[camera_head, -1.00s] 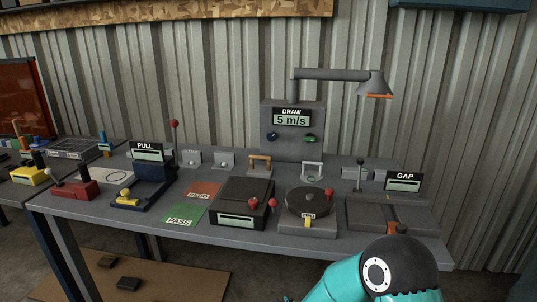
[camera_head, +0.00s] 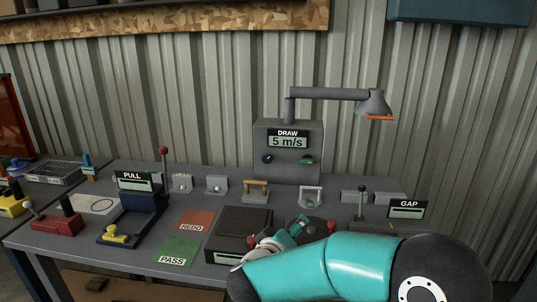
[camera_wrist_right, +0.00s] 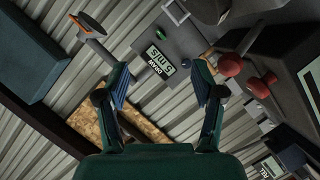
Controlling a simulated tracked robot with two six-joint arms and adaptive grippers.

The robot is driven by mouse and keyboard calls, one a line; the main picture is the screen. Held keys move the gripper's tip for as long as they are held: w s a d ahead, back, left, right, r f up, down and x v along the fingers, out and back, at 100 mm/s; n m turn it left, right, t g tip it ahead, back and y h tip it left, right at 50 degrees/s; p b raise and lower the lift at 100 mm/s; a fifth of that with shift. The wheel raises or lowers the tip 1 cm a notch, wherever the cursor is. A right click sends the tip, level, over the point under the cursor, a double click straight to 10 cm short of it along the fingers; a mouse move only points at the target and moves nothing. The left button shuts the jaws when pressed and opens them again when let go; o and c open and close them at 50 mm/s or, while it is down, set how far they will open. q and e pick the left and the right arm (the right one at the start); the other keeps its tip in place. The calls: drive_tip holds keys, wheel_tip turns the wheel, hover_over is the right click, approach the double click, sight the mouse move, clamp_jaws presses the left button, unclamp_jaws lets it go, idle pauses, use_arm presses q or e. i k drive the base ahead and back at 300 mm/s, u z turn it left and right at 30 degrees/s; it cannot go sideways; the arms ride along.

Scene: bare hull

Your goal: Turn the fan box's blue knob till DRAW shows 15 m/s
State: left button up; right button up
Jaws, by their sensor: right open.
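The grey fan box (camera_head: 288,172) stands at the back of the bench. Its DRAW display (camera_head: 288,142) reads 5 m/s. The blue knob (camera_head: 267,158) is on its front at lower left, with a green knob (camera_head: 307,160) at lower right. My right gripper (camera_head: 294,231) is over the bench in front of and below the box, apart from the knobs. In the right wrist view its fingers (camera_wrist_right: 161,72) are spread and empty, with the tilted fan box (camera_wrist_right: 180,75) beyond them. My left gripper is not in view.
A lamp arm (camera_head: 330,93) reaches right from the box top. A wooden-barred handle (camera_head: 256,186) and a pale handle (camera_head: 311,194) stand before the box. A black box (camera_head: 240,222) and a red-knobbed dial unit lie near my right arm, partly hidden. PASS (camera_head: 176,251) and REDO mats lie left.

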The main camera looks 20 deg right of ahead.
sight(267, 159)
drive_tip(key=i, duration=1.15)
drive_tip(key=u, duration=0.05)
